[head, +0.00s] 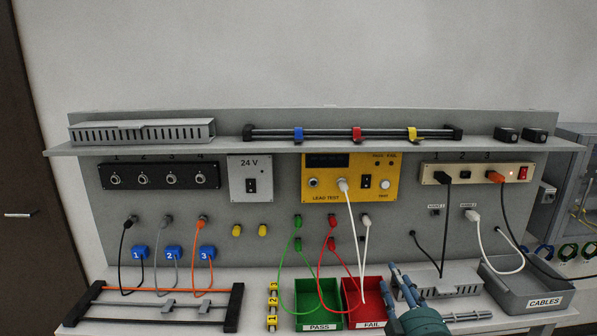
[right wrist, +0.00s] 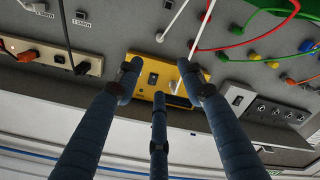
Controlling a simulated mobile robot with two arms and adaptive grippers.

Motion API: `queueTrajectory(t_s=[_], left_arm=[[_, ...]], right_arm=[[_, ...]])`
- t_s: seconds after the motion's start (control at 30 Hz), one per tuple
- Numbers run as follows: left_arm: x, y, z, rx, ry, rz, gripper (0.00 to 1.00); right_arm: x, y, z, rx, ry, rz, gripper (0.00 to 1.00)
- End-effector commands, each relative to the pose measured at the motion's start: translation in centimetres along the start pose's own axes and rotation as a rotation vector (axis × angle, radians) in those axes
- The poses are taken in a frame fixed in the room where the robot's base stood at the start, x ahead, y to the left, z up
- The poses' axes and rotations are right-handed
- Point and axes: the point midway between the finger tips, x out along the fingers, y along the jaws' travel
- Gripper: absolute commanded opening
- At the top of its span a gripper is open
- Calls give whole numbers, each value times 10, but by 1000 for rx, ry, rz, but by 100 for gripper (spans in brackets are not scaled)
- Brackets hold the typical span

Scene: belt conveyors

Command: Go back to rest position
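My right gripper (head: 397,284) is at the bottom of the head view, beside the right side of the red FAIL bin (head: 351,320) and in front of the bench panel (head: 400,230). In the right wrist view its blue-grey fingers (right wrist: 160,84) are spread apart with nothing between them. Beyond them the yellow lead tester (right wrist: 150,62) shows upside down. In the head view this tester (head: 383,172) has a white plug (head: 343,185) in it, with a white lead running down to the FAIL bin. My left gripper is in neither view.
A green PASS bin (head: 284,296) stands left of the FAIL bin. A grey slotted duct (head: 455,277) and the CABLES bin (head: 516,294) lie right of my gripper. A rack (head: 234,307) is at lower left. Red, green, white and black leads hang from the panel.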

Motion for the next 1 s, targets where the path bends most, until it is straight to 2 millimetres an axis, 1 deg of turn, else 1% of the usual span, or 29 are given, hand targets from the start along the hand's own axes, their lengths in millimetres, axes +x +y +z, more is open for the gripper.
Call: queueTrajectory(t_s=[0.03, 0.07, 0.17, 0.33, 0.47, 0.5, 0.57, 0.67, 0.77, 0.8, 0.87, 0.9, 0.97, 1.0], left_arm=[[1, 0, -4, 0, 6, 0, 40], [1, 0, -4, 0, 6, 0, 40], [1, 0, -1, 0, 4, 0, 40], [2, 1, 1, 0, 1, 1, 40], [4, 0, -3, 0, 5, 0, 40], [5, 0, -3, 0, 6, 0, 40], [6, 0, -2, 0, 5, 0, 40], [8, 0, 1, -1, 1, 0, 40], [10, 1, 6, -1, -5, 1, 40], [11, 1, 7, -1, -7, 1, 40], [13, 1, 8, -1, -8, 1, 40], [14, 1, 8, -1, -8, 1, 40], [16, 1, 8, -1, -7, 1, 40], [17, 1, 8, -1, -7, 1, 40]], right_arm=[[0, -8, 8, 6, -13, -11, 39], [0, -11, 12, 10, -19, -16, 39], [0, -21, 22, 20, -37, -32, 39], [-2, -44, 47, 41, -77, -66, 39], [-6, -68, 72, 65, -120, -102, 39], [-8, -78, 83, 73, -138, -116, 39], [-12, -93, 98, 86, -164, -137, 39], [-22, -122, 128, 114, -216, -176, 39], [-38, -158, 165, 146, -284, -226, 39], [-47, -177, 183, 163, -319, -250, 39], [-66, -207, 213, 189, -378, -289, 39], [-80, -226, 232, 208, -418, -314, 39], [-103, -256, 260, 236, -478, -351, 39], [-119, -274, 278, 254, -518, -374, 39]])
